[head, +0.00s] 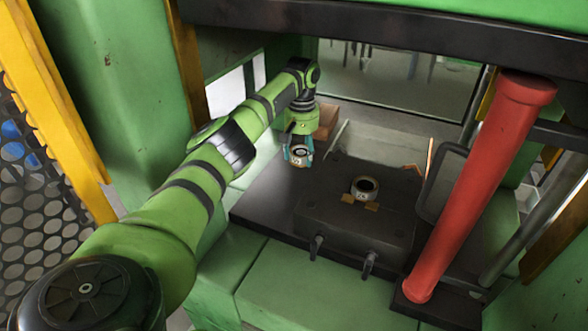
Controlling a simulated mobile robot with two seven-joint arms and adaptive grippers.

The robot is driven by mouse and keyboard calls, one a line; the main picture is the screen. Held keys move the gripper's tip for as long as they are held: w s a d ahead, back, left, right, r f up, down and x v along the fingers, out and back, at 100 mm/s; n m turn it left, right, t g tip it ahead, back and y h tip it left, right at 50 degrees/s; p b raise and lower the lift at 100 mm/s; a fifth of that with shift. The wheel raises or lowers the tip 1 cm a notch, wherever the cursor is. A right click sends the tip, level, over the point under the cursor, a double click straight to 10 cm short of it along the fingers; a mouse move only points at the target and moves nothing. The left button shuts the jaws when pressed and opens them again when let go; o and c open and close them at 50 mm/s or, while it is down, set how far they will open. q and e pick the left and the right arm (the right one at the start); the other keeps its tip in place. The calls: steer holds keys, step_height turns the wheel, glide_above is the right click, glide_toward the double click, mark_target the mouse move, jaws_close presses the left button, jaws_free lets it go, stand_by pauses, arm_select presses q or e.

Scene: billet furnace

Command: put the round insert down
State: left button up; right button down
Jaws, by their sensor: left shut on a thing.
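My left gripper (299,158) is at the end of the green arm that reaches in from the left. It points down and is shut on a round insert (300,152), a small pale ring with a dark opening. The held insert is close to the left edge of the dark die block; I cannot tell whether it touches anything below. A second round insert (365,188) sits on top of the dark die block (330,185), to the right of my gripper. My right gripper is not in view.
The die block stands on a dark plate (262,205) over a green base (300,290). A thick red column (480,190) leans at the right. A brown box (326,122) is behind my gripper. A dark beam (400,42) crosses above. A yellow frame with perforated mesh (40,215) is at far left.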

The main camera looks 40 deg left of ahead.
mark_target(300, 181)
arm_select(q)
step_height(300, 181, down, 7)
steer(key=shift+f+b, duration=0.2)
steer(key=shift+b, duration=0.4)
steer(key=shift+r, duration=0.1)
steer(key=o, duration=1.7)
steer(key=shift+s+f, duration=0.1)
steer(key=shift+f, duration=0.1)
steer(key=shift+r, duration=0.1)
step_height(300, 181, up, 12)
steer(key=shift+r+p, duration=0.1)
steer(key=shift+p, duration=1)
